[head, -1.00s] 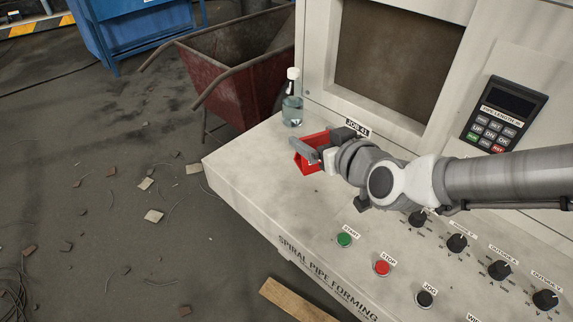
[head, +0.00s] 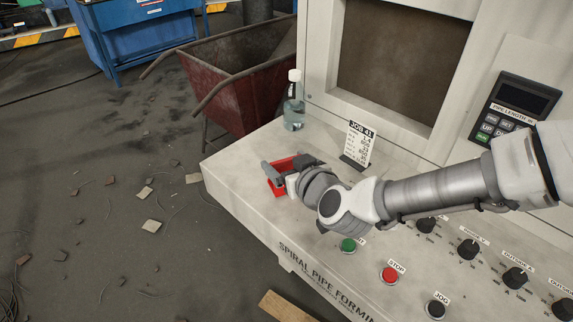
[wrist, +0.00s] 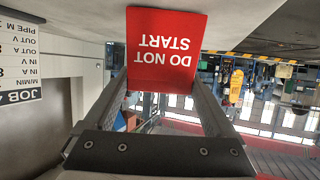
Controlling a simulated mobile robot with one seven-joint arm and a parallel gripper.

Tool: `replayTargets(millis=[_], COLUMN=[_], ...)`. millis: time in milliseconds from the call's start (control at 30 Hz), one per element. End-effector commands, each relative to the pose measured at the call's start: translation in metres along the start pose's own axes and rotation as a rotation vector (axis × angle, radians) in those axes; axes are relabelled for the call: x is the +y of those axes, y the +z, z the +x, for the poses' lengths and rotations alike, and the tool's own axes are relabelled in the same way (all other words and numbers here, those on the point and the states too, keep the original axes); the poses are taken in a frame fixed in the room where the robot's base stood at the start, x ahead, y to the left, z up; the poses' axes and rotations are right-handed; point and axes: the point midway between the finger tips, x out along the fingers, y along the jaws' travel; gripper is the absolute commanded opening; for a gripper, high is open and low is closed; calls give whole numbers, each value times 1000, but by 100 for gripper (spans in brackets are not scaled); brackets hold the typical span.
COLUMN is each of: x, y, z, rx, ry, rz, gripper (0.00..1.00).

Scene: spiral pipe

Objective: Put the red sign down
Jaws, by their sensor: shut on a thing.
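The red sign (head: 276,187) is in my gripper (head: 283,171) in the head view, at the left end of the pale console top (head: 237,161). In the wrist view the sign (wrist: 166,40) shows upside down, with white "DO NOT START" lettering, between both fingers. My gripper is shut on it. In the head view the fingers and wrist hide part of the sign. I cannot tell whether its lower edge touches the console top.
A clear bottle with a white cap (head: 293,105) stands behind the sign. A white JOB 41 card (head: 361,143) stands to the right. Green (head: 348,245) and red (head: 389,274) buttons and several knobs line the front. A rusty cart (head: 238,84) stands beyond the left end.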

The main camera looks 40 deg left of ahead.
Motion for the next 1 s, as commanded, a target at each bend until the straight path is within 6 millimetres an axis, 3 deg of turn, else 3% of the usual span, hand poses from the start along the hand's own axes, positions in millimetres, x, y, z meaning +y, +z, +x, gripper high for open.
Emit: replayTargets(millis=[367,400,433,1000], x=[0,0,0,2], y=[4,3,3,-5], z=[2,1,1,0], rx=[1,1,1,1], ry=[0,0,0,1], rz=[-1,0,0,0], gripper=[35,95,100,100])
